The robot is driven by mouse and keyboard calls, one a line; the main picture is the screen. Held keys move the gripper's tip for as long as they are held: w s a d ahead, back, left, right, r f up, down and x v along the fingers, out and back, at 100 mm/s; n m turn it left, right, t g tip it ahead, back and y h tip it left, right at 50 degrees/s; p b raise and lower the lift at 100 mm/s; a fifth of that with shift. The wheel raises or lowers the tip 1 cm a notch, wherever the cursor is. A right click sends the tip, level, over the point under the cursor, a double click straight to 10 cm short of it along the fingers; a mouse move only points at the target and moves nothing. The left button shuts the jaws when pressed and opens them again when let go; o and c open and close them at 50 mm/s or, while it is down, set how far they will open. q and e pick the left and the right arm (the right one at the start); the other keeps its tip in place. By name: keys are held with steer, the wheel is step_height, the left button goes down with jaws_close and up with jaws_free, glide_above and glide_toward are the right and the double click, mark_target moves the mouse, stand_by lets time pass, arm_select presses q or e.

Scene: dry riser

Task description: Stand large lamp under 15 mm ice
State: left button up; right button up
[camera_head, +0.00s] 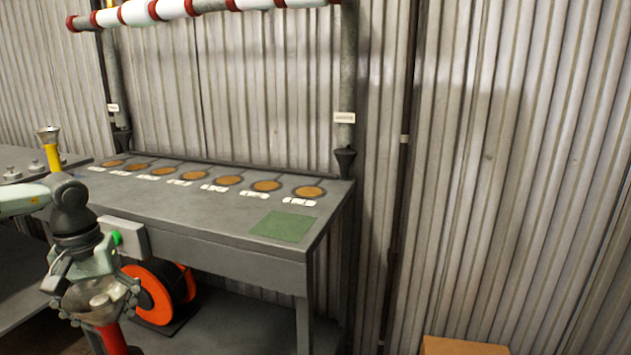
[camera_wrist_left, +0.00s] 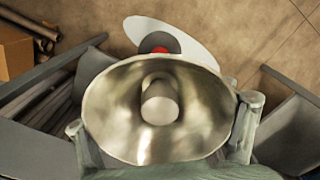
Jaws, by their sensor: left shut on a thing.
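My left gripper (camera_head: 97,290) is shut on a lamp with a metal bowl reflector and a red body (camera_head: 113,340). It holds the lamp upright in front of the bench's left part, below the top's level. In the left wrist view the lamp's bowl (camera_wrist_left: 115,110) sits between my fingers (camera_wrist_left: 162,112), with a pale bulb in its middle. White sleeves (camera_head: 138,12) between red collars, perhaps the ice, line the overhead pipe. Orange discs (camera_head: 309,191) lie in a row on the bench below, with white labels too small to read. My right gripper is not in view.
The grey bench (camera_head: 200,215) has a green pad (camera_head: 283,226) at its front right; its front strip is otherwise clear. A yellow-bodied lamp (camera_head: 51,150) stands on the left table. An orange reel (camera_head: 155,292) is under the bench. A cardboard box (camera_head: 463,346) is at lower right.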

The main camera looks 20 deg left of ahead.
arm_select(q)
steer(key=shift+d+f, duration=0.15)
steer(key=shift+f, duration=0.05)
steer(key=shift+d+f, duration=0.1)
steer(key=shift+d, duration=0.05)
steer(key=shift+d+f, duration=0.2)
steer(key=shift+f, duration=0.1)
steer(key=w+d+m, duration=0.3)
steer(key=d, duration=1)
steer(key=w+d+m, duration=0.4)
steer(key=d, duration=1)
steer(key=shift+w+d+f, duration=0.2)
steer(key=shift+f, duration=0.1)
steer(key=shift+s, duration=0.15)
